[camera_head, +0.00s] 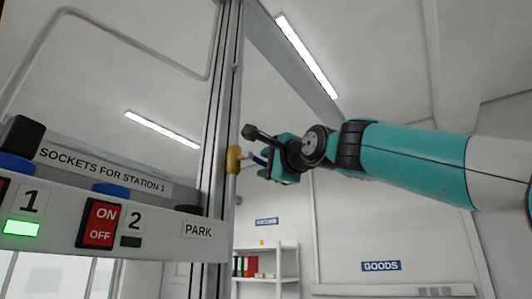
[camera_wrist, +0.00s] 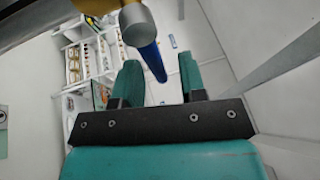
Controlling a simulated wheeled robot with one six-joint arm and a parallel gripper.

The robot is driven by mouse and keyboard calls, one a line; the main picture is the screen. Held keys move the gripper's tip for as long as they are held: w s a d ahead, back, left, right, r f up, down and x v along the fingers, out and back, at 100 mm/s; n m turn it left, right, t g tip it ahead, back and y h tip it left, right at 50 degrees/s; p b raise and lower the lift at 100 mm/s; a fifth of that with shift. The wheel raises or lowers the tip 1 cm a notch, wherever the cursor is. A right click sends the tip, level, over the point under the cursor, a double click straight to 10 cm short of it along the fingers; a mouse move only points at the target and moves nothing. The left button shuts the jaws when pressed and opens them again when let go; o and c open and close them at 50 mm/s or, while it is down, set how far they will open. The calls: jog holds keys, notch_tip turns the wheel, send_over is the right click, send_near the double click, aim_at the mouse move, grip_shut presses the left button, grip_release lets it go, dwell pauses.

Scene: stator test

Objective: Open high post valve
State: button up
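The valve has a yellow body (camera_head: 234,160) on the tall metal post (camera_head: 222,110). Its blue lever (camera_head: 257,160) points from the body toward my gripper (camera_head: 268,172). In the wrist view, the yellow body (camera_wrist: 90,7) is at the top edge, with a grey round stem (camera_wrist: 137,26) and the blue lever (camera_wrist: 150,58) running down from it. My gripper (camera_wrist: 160,75) is open, its two teal fingers apart. The lever's end appears between the fingers in that view, with a gap on each side; its depth relative to them is unclear.
A panel labelled "Sockets for station 1" (camera_head: 105,172) stands at left, with a red on/off switch (camera_head: 100,223) and a lit green lamp (camera_head: 21,228). A shelf with binders (camera_head: 265,278) stands behind.

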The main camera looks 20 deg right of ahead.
jog(key=shift+w+a, duration=0.15)
jog(key=shift+w, duration=0.45)
grip_shut()
